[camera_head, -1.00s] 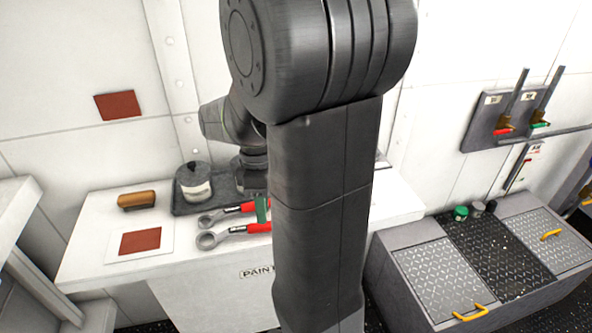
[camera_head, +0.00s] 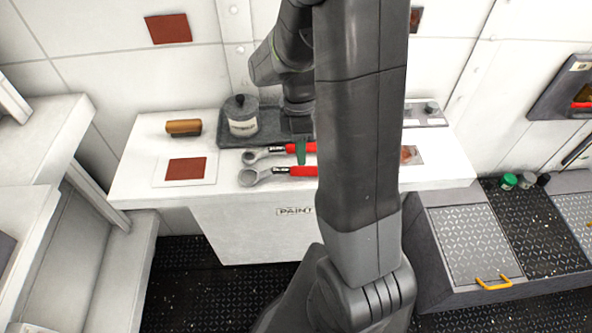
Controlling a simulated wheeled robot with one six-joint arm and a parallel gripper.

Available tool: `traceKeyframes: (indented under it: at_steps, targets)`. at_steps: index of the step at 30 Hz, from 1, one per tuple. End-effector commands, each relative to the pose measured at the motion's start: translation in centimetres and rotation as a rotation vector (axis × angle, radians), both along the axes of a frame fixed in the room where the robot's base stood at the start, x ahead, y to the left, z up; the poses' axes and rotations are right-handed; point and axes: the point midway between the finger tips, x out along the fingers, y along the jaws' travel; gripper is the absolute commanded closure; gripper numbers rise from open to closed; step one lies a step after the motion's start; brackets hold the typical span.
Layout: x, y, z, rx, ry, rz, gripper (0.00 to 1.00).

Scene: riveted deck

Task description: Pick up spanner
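Two spanners with grey ring ends and red handles lie side by side on the white bench (camera_head: 150,192). The nearer spanner (camera_head: 251,176) is the larger-looking one, and the farther spanner (camera_head: 254,157) lies just behind it. My arm hides their right ends. A small green piece (camera_head: 301,152) shows at the farther handle; I cannot tell whether it lies on the spanner or belongs to something else. My gripper (camera_head: 299,124) points down over the dark tray's right part, just behind the spanners. Its fingers are not clear, so its opening cannot be told.
The dark tray (camera_head: 232,139) holds a lidded pot (camera_head: 242,117). White shelving is at left.

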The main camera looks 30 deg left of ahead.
Motion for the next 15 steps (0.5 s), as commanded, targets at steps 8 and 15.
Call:
traceKeyframes:
  at_steps: [8, 15]
  targets:
    - [-0.7, -1.2, -3.6, -0.004, 0.004, -0.001, 0.71]
    - [-0.9, -1.3, -4.7, -0.001, 0.002, -0.001, 0.71]
